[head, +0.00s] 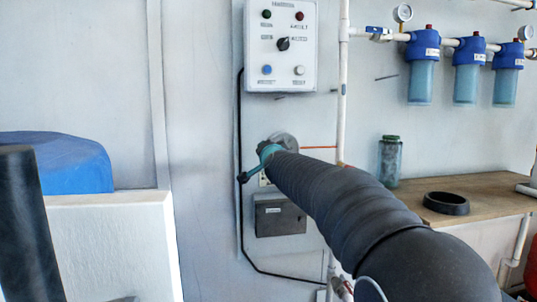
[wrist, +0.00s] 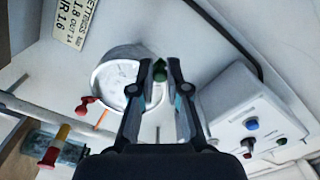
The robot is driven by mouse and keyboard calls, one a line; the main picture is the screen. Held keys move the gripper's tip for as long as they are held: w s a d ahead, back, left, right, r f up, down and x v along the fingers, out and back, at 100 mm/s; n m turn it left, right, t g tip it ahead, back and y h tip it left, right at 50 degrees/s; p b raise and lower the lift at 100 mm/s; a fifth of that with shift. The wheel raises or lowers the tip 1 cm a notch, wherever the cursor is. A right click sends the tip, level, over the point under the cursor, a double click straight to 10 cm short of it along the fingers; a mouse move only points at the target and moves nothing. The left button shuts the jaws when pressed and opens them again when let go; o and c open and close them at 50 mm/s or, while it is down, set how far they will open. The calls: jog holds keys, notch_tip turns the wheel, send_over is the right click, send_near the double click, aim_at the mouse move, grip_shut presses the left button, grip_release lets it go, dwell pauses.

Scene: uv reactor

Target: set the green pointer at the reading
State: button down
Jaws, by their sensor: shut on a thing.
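A round gauge (wrist: 112,72) with a pale dial and light metal rim is on the wall in the wrist view. The green pointer (wrist: 160,70) is a small green piece at the rim of the gauge. My gripper (wrist: 160,66) has its fingertips on both sides of the pointer and is shut on it. The fingers cover part of the dial, so I cannot tell the reading. In the head view my arm hides most of the gauge (head: 285,139), and my gripper (head: 264,158) is in front of the wall there, below the control box.
A settings sign (wrist: 75,20) is on the wall near the gauge. The control box (head: 282,45) with buttons and a knob is above. A white pipe (head: 343,90), blue filters (head: 424,65) and a bench (head: 485,190) with a jar (head: 390,162) are to the right.

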jog(key=shift+d+r+m, duration=0.25)
jog(key=shift+r+m, duration=0.7)
jog(key=shift+m, duration=0.65)
jog(key=c, duration=1.1)
grip_release()
jog(key=shift+c, duration=0.2)
jog(key=s+d, duration=0.2)
jog(key=s, duration=0.9)
jog(key=shift+s, duration=0.35)
